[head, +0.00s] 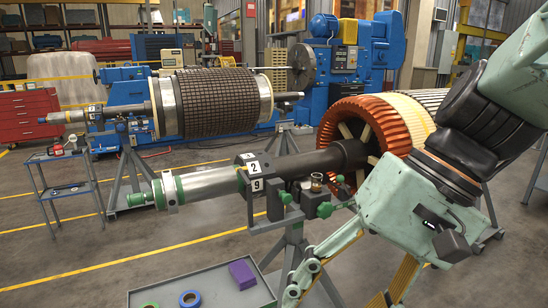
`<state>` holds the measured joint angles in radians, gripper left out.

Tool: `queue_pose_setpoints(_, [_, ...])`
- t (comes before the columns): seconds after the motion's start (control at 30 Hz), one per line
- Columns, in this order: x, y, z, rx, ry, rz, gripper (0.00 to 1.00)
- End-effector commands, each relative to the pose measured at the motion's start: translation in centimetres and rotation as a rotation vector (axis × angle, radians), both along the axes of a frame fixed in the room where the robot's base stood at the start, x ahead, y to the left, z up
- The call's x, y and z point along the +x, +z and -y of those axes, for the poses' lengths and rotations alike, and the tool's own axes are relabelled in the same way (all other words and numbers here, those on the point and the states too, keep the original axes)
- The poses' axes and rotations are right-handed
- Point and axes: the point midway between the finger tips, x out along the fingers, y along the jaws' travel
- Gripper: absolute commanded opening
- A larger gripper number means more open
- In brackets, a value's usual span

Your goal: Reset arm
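My gripper (338,292) is at the lower right on my pale green arm, pointing down and to the left. Its linkages stand apart with grey floor showing between them, so it looks open. I see nothing held between them, but the fingertips run to or past the bottom edge. The gripper body overlaps the near rotor in the picture. This rotor has a dark and silver shaft (300,166) and an orange-red ribbed end (360,115). The shaft rests on a stand (292,240) with number tags 2 and 9.
A tray table (205,290) at the bottom holds a purple box (242,274), a blue tape roll (190,299) and a green roll (150,306). Another rotor (215,102) lies behind on stands. A small cart (66,158) and red cabinet (28,115) stand left. Floor between is clear.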

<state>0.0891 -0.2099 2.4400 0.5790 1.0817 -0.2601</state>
Motion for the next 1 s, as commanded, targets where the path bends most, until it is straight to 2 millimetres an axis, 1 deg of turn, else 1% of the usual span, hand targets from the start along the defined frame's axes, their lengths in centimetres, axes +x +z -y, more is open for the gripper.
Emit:
queue_pose_setpoints(0.1, [-1.0, 0.1, 1.3, -0.06, 0.015, 0.038, 0.54])
queue_pose_setpoints(0.4, [-2.9, 0.6, 4.8, -0.205, 0.042, 0.132, 0.54])
queue_pose_setpoints(0.67, [-4.1, 1.4, 8.0, -0.327, 0.054, 0.226, 0.54])
queue_pose_setpoints(1.0, [-5.0, 3.0, 11.9, -0.47, 0.061, 0.356, 0.54])
